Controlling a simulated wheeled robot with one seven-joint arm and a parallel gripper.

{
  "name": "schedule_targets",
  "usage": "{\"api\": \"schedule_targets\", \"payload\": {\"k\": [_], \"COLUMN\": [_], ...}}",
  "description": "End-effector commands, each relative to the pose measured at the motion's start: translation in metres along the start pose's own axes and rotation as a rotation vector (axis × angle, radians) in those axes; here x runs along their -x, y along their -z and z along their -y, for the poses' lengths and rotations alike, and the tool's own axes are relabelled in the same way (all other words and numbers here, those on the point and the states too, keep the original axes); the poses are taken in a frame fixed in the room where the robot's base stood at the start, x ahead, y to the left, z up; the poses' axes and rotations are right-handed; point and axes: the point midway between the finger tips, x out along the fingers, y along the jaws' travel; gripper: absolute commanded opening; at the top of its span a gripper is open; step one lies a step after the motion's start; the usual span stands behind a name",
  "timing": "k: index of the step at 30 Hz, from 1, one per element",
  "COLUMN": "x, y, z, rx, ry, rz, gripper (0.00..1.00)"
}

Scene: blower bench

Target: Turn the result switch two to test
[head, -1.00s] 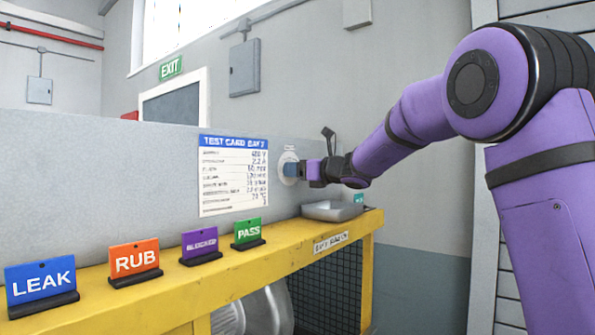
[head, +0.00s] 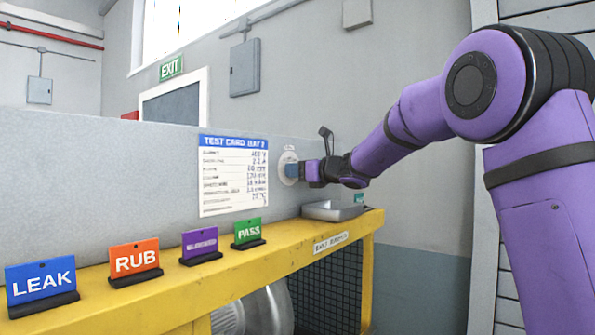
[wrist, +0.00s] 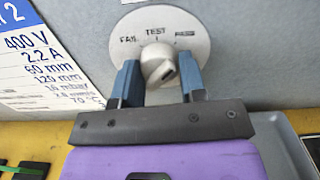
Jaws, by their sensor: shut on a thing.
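The result switch is a round pale plate (wrist: 199,35) on the grey panel with a light grey knob (wrist: 157,62) at its centre. The plate reads FAIL at left, TEST at top middle and a blurred word at right. My gripper (wrist: 159,66) has its two blue fingers on either side of the knob and is shut on it. The knob looks tilted, with a dark mark at its lower right; which label it points to I cannot tell. In the head view the plate (head: 289,155) is partly hidden behind my gripper (head: 293,171).
A test card (head: 233,178) hangs left of the switch. A yellow bench ledge (head: 285,240) runs below, with LEAK (head: 41,284), RUB (head: 135,258), purple (head: 200,243) and PASS (head: 248,232) signs. A grey tray (head: 330,212) sits under my gripper.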

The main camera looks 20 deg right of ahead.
Motion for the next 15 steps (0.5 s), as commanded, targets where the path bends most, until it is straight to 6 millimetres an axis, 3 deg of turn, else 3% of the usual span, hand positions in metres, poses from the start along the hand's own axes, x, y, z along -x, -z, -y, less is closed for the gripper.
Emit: {"api": "schedule_targets", "payload": {"k": [15], "x": [0.0002], "y": [0.0000], "z": [0.0011], "rx": [0.407], "ry": [0.000], "rz": [-0.001], "gripper": [0.15]}}
